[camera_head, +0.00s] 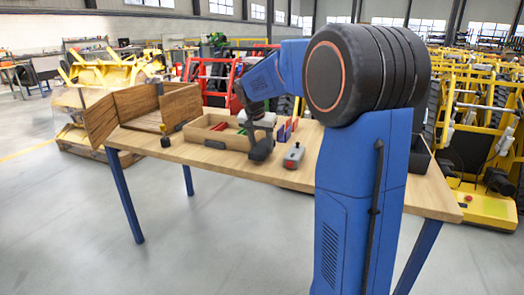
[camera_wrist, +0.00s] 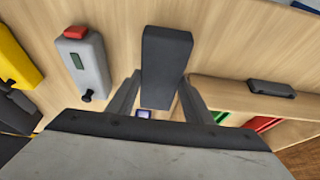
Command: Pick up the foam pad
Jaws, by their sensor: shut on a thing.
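The foam pad is a dark grey block. In the wrist view the foam pad (camera_wrist: 166,62) stands out between the two fingers of my gripper (camera_wrist: 160,84), which is shut on its near end. In the head view the pad (camera_head: 261,151) shows dark below my gripper (camera_head: 259,136), over the front part of the wooden table. Whether the pad touches the tabletop cannot be told for sure. Its gripped end is partly hidden.
A grey device with a red cap (camera_head: 293,156) lies close to the right of the pad on the table (camera_head: 225,163). A shallow wooden tray (camera_head: 203,138) with red and green pieces is left. A larger wooden crate (camera_head: 182,104) stands farther left. Coloured upright pieces (camera_head: 286,130) stand behind.

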